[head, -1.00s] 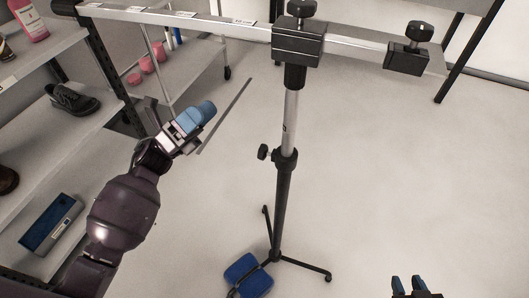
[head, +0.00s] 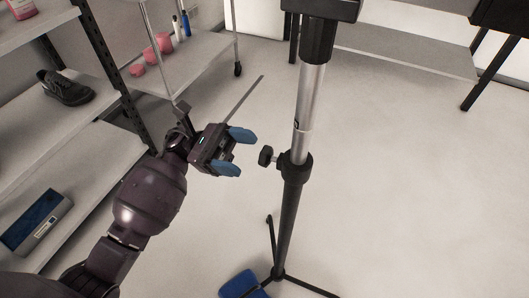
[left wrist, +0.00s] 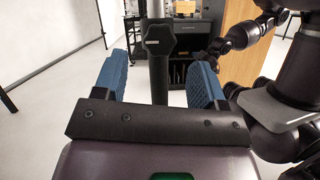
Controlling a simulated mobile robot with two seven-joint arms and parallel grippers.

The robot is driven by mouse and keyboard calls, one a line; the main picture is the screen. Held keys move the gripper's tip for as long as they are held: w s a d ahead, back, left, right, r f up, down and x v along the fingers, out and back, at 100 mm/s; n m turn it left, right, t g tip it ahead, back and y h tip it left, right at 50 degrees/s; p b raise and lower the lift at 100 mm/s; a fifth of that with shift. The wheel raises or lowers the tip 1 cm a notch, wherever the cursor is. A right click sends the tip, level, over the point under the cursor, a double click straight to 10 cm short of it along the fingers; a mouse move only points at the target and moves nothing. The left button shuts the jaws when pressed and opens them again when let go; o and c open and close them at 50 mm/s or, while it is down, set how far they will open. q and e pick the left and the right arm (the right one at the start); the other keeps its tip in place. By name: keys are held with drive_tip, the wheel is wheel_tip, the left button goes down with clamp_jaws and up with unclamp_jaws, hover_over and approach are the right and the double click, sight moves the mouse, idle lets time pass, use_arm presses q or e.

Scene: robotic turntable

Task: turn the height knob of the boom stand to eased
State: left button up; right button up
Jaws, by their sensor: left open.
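The boom stand is a silver and black post (head: 309,105) on dark legs. Its black height knob (head: 266,156) sticks out to the left from the collar (head: 293,166) partway up the post. My left gripper (head: 236,152) is open, its blue fingers apart, just left of the knob and not touching it. In the left wrist view the knob (left wrist: 160,40) shows ahead, between and beyond the two fingers, with the dark post behind it. My right gripper is outside the head view; part of my other arm (left wrist: 240,38) shows in the left wrist view, its jaws unclear.
A shelf rack on the left holds a black shoe (head: 66,88) and a blue-topped box (head: 36,222). A cart (head: 185,57) with pink cups stands behind. A blue object (head: 243,285) lies by the stand's legs. The floor right of the stand is clear.

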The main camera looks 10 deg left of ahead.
sight(265, 156)
use_arm(q)
drive_tip(key=shift+x, duration=3.1)
drive_tip(key=shift+c, duration=0.3)
